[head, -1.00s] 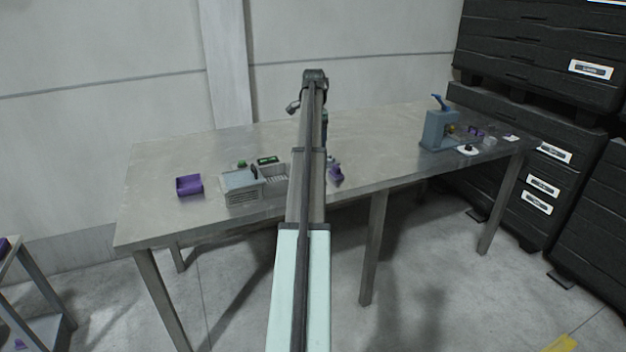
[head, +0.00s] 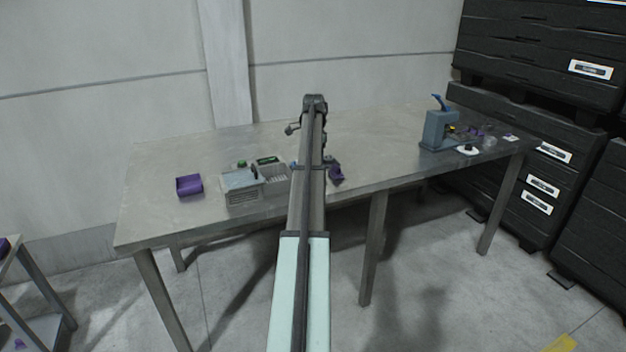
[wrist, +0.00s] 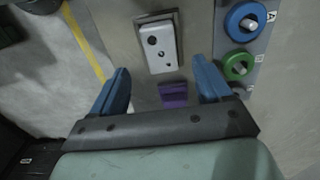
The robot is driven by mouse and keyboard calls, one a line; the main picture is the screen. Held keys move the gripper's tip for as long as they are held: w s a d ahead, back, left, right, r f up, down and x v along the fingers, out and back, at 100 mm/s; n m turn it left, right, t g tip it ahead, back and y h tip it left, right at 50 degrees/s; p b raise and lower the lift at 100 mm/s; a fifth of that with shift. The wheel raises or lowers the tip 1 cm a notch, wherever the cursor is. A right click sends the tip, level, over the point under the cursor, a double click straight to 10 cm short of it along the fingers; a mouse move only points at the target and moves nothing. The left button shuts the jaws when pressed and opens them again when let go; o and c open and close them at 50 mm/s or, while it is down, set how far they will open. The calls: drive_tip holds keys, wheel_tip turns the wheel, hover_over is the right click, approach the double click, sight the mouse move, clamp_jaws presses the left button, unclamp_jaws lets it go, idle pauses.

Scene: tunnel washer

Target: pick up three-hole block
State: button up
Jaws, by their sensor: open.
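A white block with dark round holes (wrist: 160,42), which looks like the three-hole block, lies in a shallow grey-brown holder (wrist: 141,22) in the wrist view. My gripper (wrist: 161,66) is open. Its two blue fingers point toward the block, one to each side of its lower end, and nothing is held between them. The height gap between fingers and block cannot be told. In the head view my own arm hides the gripper and I cannot make out the block.
A purple piece (wrist: 173,95) lies between the fingers, nearer the palm. A grey board with a blue ring (wrist: 244,22) and a green ring (wrist: 238,66) on pegs stands right. In the head view, a grey bin (head: 243,187), purple tray (head: 189,185) and blue press (head: 440,128) stand on the metal table (head: 160,215).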

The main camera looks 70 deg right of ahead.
drive_tip(key=shift+w+f, duration=0.1)
drive_tip(key=shift+f, duration=2.8)
drive_tip(key=c, duration=1.4)
